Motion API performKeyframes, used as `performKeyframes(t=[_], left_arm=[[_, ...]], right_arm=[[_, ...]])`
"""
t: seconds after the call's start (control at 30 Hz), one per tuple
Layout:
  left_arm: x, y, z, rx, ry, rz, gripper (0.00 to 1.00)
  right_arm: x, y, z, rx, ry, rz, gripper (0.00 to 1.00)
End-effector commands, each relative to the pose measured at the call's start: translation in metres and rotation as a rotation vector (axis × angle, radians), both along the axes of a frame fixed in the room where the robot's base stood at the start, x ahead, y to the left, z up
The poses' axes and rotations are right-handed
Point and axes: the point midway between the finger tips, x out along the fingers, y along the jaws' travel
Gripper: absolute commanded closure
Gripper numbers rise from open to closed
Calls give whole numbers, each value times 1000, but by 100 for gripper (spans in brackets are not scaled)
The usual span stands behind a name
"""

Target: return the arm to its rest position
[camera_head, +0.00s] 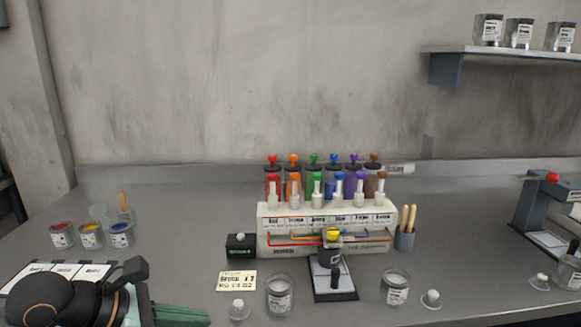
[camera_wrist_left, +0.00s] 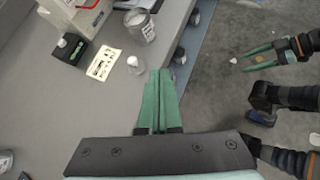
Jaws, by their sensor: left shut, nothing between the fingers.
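My left arm comes in at the lower left of the head view. Its green gripper (camera_head: 185,315) points right, low over the front of the bench. In the left wrist view the two green fingers (camera_wrist_left: 160,78) lie together, shut with nothing between them, near the bench's front edge. My right gripper (camera_wrist_left: 248,60) shows at the upper right of the left wrist view, over the floor. Its green fingers are spread with a gap between them, and it looks empty. The right arm is not in the head view.
A dispenser rack (camera_head: 263,224) with coloured bottles stands mid-bench. In front are a black box (camera_head: 240,247), a yellow note (camera_head: 236,281), glass jars (camera_head: 280,296) and a scale (camera_head: 345,290). Paint cans (camera_head: 91,236) stand left, near a white card (camera_head: 65,270). A press (camera_head: 540,205) stands right.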

Motion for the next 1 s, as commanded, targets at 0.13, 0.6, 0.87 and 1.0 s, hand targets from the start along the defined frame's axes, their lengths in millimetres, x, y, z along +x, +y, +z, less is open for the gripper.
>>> performKeyframes(t=[0.13, 0.6, 0.87, 1.0], left_arm=[[-32, -66, -2, -458, 232, -51, 100], [-5, -26, -90, -2105, 1265, 857, 100], [-87, -7, -267, 1978, -1345, -1455, 100], [-164, -24, -325, 1548, -1150, -1472, 100]], right_arm=[[5, -1, 2, -2, -12, -1, 34], [2, -1, -4, -4, 0, 3, 34], [2, 0, -4, -2, -4, 4, 34], [3, 1, 3, -1, -5, 4, 34]])
